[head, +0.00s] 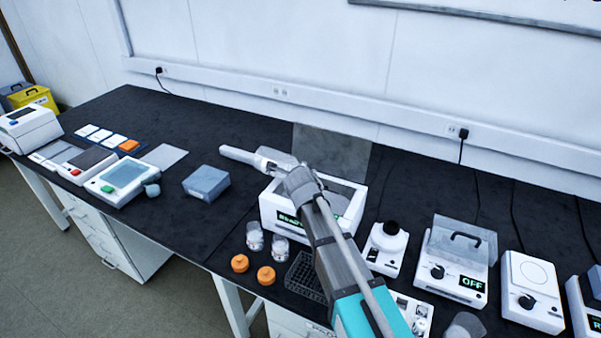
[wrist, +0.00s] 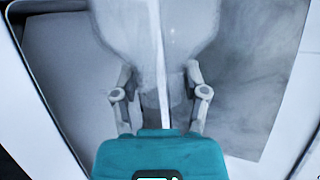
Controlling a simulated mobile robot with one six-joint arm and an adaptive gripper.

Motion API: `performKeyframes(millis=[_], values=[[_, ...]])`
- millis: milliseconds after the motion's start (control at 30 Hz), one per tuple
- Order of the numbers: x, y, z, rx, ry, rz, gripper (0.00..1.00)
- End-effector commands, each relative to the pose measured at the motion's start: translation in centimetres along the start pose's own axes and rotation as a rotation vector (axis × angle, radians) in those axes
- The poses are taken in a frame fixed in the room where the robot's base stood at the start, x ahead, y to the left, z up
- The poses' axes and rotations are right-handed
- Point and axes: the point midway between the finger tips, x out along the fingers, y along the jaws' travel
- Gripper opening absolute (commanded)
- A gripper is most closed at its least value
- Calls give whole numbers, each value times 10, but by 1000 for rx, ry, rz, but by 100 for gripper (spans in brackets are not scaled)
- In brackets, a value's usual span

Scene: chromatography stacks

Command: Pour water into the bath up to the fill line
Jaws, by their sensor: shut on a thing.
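The bath (head: 270,217) is a white open-topped box with a grey inside and a green-lit display on its front, right of the bench's middle. In the wrist view, its pale rim (wrist: 20,60) frames the scene. My gripper (wrist: 160,72) has a finger on each side of a clear, tapered vessel (wrist: 118,32) and is shut on it. In the head view, my gripper (head: 292,178) and the vessel (head: 274,157) appear over the bath's far left part. My arm hides some of the bath. I cannot make out the fill line, the water level or any pouring stream.
A blue-grey box (head: 206,183) stands left of the bath. Two glass jars (head: 254,237), orange caps (head: 239,263) and a dark rack (head: 304,277) are in front. A lidded unit reading OFF (head: 452,285) and other devices stand at right. Bench space behind the blue-grey box is clear.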

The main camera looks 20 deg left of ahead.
Motion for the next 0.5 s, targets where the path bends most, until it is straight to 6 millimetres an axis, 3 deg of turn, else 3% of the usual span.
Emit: performKeyframes(millis=[500], values=[[-10,-21,13,-149,104,53,0]])
